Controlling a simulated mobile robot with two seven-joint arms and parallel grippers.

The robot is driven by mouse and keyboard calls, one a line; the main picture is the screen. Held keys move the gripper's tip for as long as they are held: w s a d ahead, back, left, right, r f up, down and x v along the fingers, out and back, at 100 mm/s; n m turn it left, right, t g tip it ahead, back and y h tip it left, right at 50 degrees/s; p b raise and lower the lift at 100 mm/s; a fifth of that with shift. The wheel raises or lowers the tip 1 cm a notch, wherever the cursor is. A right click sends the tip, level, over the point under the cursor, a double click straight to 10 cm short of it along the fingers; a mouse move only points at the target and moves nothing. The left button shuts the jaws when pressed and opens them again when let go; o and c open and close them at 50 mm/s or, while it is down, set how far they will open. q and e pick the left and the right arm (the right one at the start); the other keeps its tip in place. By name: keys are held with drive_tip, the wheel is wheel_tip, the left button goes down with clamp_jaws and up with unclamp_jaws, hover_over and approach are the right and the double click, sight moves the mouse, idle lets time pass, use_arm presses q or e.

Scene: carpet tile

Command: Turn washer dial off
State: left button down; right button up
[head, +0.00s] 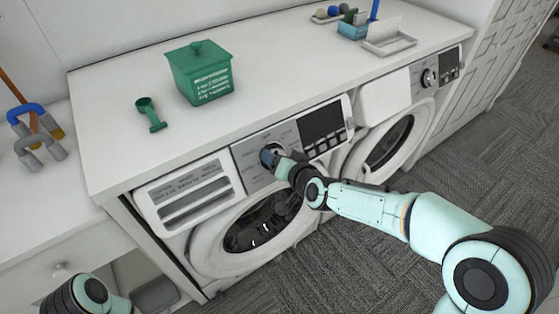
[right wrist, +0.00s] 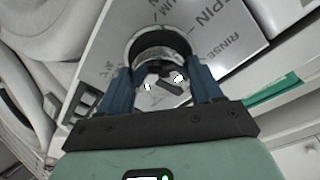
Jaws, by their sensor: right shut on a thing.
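The washer (head: 200,242) is the left of two white front-loading machines under a white counter. Its round metal dial (right wrist: 160,50) sits on a grey panel (head: 251,168) with words such as SPIN and RINSE around it in the right wrist view. My right gripper (head: 272,155) reaches the dial, and its two blue fingers (right wrist: 163,88) are shut on the dial's sides. The fingers and wrist hide most of the dial in the head view. My left gripper is out of view; only part of my left arm shows at the bottom left.
A second machine (head: 432,115) with its own dial (head: 429,78) stands to the right. On the counter (head: 290,60) are a green lidded box (head: 200,72), a green scoop (head: 150,114) and a white tray (head: 390,42). Grey carpet (head: 345,250) lies in front.

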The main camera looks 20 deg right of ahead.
drive_tip(key=shift+m, duration=0.5)
drive_tip(key=o, duration=1.1)
drive_tip(key=shift+c, duration=0.2)
drive_tip(key=shift+s, duration=0.1)
drive_tip(key=p+v, duration=0.1)
drive_tip(key=v, duration=1.2)
drive_tip(key=shift+r, duration=0.15)
